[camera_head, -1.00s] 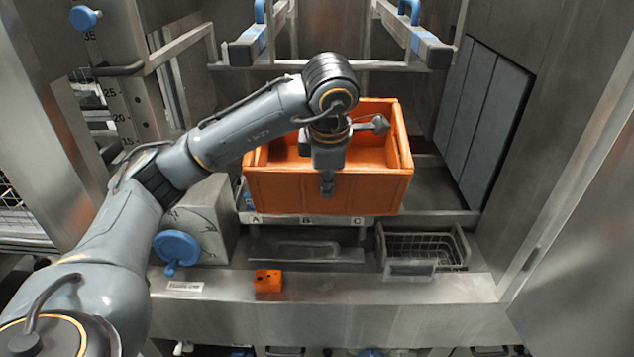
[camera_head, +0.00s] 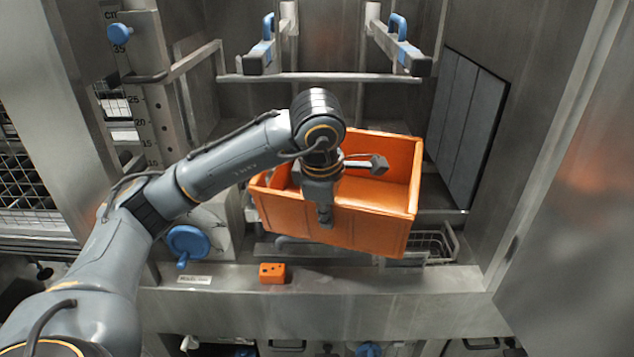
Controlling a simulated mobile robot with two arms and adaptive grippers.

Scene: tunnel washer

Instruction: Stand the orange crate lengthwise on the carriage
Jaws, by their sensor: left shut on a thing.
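The orange crate (camera_head: 370,232) is an open-topped box in the middle of the washer bay. It is turned at an angle, with its right end lower in the picture. My left gripper (camera_head: 325,222) is shut on the near long wall of the crate, left of that wall's middle. The crate covers most of the carriage, and I cannot tell whether it rests on it or hangs just above. My right gripper is not in view.
A small wire basket (camera_head: 436,245) is partly hidden behind the crate's right end. A small orange block (camera_head: 272,273) sits on the front ledge (camera_head: 400,285). A blue knob (camera_head: 187,242) is at the left. Two blue-handled rails (camera_head: 400,50) hang above, behind the crate.

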